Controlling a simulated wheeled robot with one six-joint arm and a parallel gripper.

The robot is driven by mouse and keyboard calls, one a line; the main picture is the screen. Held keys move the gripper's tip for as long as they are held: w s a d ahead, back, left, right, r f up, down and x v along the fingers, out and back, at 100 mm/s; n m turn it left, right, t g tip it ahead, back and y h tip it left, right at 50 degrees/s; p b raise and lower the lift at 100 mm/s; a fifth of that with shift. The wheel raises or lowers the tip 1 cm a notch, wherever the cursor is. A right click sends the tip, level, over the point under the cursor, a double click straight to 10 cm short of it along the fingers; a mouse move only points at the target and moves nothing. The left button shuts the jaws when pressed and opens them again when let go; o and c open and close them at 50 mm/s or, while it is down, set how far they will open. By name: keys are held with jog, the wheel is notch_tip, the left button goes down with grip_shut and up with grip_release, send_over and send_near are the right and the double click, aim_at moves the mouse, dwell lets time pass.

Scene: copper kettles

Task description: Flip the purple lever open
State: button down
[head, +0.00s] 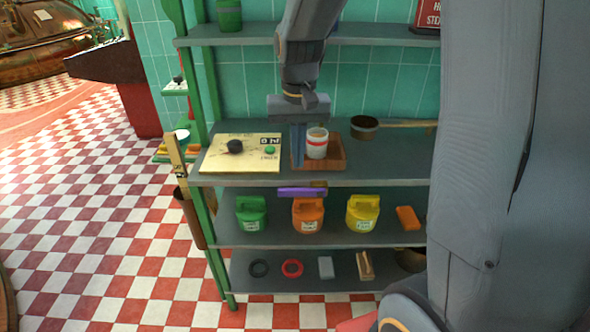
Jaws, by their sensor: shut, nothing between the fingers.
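The purple lever (302,192) lies level just below the front edge of the middle shelf, with a small brownish mount behind it. My gripper (298,163) points down over the middle shelf, above the lever and a little behind it in the picture. Its fingers are together, with nothing seen between them. The fingers appear apart from the lever. Whether they touch the tray beside them I cannot tell.
A wooden tray (336,164) with a white, red-banded cup (317,143) stands right beside my fingers. A control panel (240,158) is to the left, a copper dipper (365,127) to the right. Green, orange (307,217) and yellow jugs stand below the lever.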

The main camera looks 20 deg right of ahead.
notch_tip(320, 180, up, 3)
jog(key=m+p, duration=0.1)
send_over(293, 189)
jog(key=shift+d+r, duration=0.1)
jog(key=shift+r, duration=0.05)
notch_tip(293, 189, down, 14)
jog(key=p, duration=0.3)
jog(key=shift+p, duration=0.4)
jog(key=shift+f, duration=0.2)
